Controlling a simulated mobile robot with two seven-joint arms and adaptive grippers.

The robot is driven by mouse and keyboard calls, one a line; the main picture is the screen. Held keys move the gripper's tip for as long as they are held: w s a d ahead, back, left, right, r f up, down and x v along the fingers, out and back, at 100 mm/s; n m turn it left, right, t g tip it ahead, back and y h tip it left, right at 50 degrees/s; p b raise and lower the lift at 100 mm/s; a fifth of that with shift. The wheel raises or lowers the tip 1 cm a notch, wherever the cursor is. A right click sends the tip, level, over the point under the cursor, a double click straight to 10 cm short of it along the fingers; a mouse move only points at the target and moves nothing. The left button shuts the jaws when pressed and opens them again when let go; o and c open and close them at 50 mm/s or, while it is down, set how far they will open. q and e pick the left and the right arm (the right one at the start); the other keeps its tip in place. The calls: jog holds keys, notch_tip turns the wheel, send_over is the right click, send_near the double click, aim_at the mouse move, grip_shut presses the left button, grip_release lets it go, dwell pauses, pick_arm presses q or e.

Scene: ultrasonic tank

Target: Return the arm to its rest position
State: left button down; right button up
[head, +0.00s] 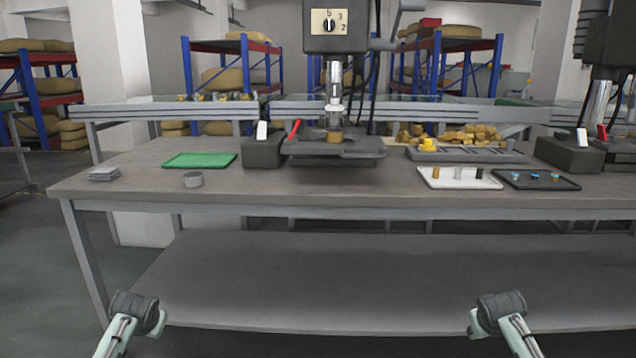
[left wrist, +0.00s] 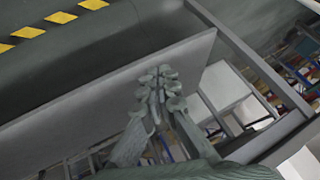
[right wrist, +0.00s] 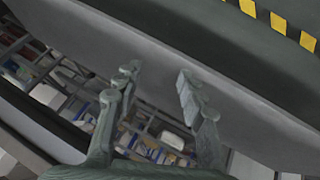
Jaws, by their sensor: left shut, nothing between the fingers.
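My left gripper (left wrist: 160,82) shows in the left wrist view with its fingers together and nothing between them. My right gripper (right wrist: 157,82) shows in the right wrist view with its fingers apart and empty. In both wrist views the grey lower shelf of the bench lies behind the fingers. In the head view, parts of my two arms stand at the bottom left and bottom right, in front of the bench and below its top. The fingers cannot be made out there. Neither arm is seen touching anything.
Yellow-black floor marking (left wrist: 60,17) shows in the wrist views.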

pick_arm(q)
jog(key=s+d+f+g+h, duration=0.1)
jog(key=s+d+f, duration=0.2)
jog(key=s+f, duration=0.4)
jog(key=s+d+f+g, duration=0.1)
jog(key=s+d+f, duration=0.35)
jog(key=s, duration=0.55)
pick_arm(e)
jog(key=s+a+f+g+y, duration=0.1)
jog(key=s+a+f, duration=0.2)
jog(key=s+f, duration=0.4)
jog(key=s+a+f+g, duration=0.1)
jog(key=s+a+f, duration=0.35)
jog(key=s, duration=0.55)
pick_arm(q)
jog(key=s+d+f, duration=0.2)
jog(key=s, duration=0.7)
jog(key=s+d+f+m+g+h, duration=0.1)
jog(key=s+d+f, duration=0.1)
jog(key=s, duration=0.7)
jog(key=shift+s+d+g+h, duration=0.25)
jog(key=shift+g+h, duration=0.05)
pick_arm(e)
jog(key=s+a+f, duration=0.2)
jog(key=s, duration=0.7)
jog(key=s+a+f+n+g+y, duration=0.1)
jog(key=s+a+f, duration=0.1)
jog(key=s, duration=0.7)
jog(key=shift+s+a+g+y, duration=0.25)
jog(key=shift+a+g+y, duration=0.05)
